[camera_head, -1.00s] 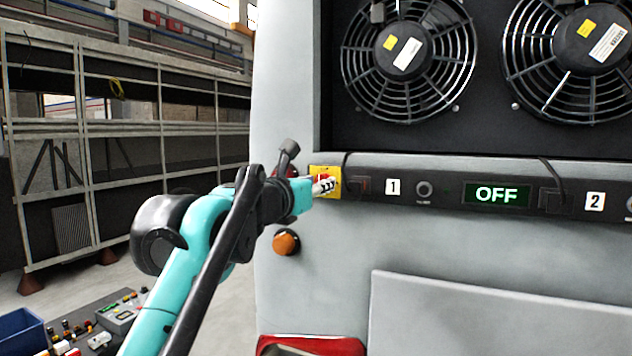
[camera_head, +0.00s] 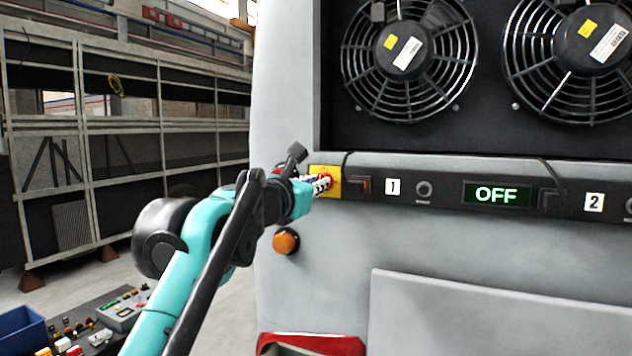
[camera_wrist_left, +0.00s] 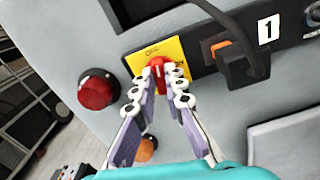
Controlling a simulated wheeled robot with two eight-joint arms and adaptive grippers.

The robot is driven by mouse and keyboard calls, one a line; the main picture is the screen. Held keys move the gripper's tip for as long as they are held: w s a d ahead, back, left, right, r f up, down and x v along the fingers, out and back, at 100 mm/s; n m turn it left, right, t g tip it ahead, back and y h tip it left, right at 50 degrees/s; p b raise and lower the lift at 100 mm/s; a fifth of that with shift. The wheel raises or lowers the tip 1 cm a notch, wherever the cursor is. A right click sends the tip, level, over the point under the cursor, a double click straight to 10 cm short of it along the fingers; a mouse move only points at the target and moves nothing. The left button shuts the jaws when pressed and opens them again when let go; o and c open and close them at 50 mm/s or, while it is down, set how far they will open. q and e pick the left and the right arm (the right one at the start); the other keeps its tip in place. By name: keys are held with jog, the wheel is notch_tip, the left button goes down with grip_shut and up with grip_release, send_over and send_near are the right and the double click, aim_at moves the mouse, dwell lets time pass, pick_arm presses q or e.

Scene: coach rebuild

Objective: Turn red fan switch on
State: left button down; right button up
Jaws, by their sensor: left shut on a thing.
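The red fan switch (camera_wrist_left: 157,70) sits on a yellow plate (camera_wrist_left: 172,52) at the left end of the dark panel, below the left fan. In the head view the yellow plate (camera_head: 329,174) shows, with my fingertips in front of most of the switch. My left gripper (camera_head: 322,184) is at the switch, its fingers shut on it. In the left wrist view the two fingers (camera_wrist_left: 158,88) lie on either side of the red knob. My right gripper is in neither view.
An OFF display (camera_head: 496,194) is lit green on the panel (camera_head: 450,196). Two fans (camera_head: 408,55) are above. An orange lamp (camera_head: 286,242) is below the gripper. A red round part (camera_wrist_left: 97,90) is left of the plate in the wrist view.

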pick_arm(q)
jog(key=shift+s+d+f+m+p, duration=0.1)
jog(key=shift+m+p, duration=0.85)
jog(key=shift+m, duration=3)
jog(key=shift+d+f+m+p, duration=0.1)
jog(key=shift+m+p, duration=0.8)
jog(key=shift+m, duration=3.05)
jog(key=c, duration=1.6)
grip_release()
jog(key=v, duration=1.2)
